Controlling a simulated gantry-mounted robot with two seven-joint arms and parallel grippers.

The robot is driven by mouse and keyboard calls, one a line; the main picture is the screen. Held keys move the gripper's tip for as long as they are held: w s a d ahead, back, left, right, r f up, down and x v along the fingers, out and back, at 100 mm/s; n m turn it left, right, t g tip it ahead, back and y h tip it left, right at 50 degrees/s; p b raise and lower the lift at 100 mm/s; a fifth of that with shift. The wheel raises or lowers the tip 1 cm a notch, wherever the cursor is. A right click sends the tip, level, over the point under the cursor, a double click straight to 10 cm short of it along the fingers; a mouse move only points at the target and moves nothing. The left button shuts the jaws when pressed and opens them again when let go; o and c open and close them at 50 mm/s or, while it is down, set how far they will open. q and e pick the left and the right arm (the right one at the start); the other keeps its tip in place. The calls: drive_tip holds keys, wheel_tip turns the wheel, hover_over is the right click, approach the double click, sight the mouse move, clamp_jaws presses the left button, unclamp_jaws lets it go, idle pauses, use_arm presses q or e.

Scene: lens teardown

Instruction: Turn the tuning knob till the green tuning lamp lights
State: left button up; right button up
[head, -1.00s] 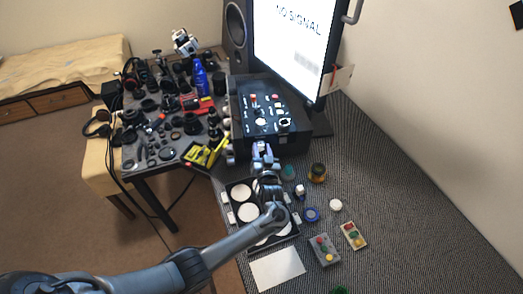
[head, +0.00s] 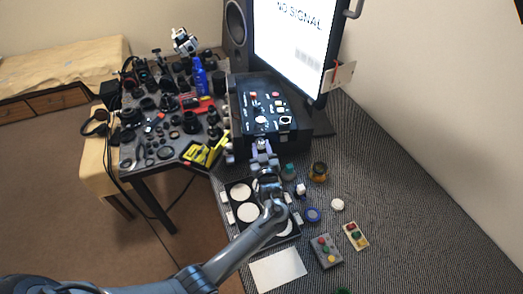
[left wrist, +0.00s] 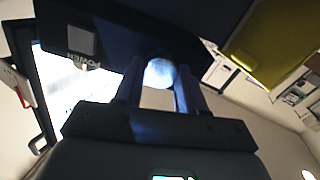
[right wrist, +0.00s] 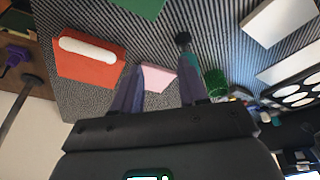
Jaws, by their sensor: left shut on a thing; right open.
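The black control box (head: 240,118) stands below the monitor, with several small buttons and knobs on its sloping top. My left gripper (head: 262,145) is at the box's front face. In the left wrist view, its fingers (left wrist: 158,85) are shut on a pale round knob (left wrist: 158,72), with a "POWER" label and a switch (left wrist: 81,41) beside it. Whether this is the tuning knob is not readable. I see no lit green lamp on the box. My right gripper (right wrist: 158,88) is open and empty in the right wrist view, with its arm out of the head view.
The monitor (head: 292,45) reads "NO SIGNAL". A tray with white discs (head: 247,212) lies under my left arm. Small jars, a blue ring (head: 312,215), button boxes (head: 326,251) and a white sheet (head: 277,269) lie nearby.

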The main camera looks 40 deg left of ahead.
use_arm(q)
drive_tip(key=shift+n, duration=0.4)
use_arm(e)
drive_tip(key=shift+a+f, duration=0.1)
drive_tip(key=shift+f, duration=0.1)
use_arm(q)
drive_tip(key=o, duration=1.1)
drive_tip(key=shift+c, duration=0.2)
drive_tip(key=shift+s, duration=0.1)
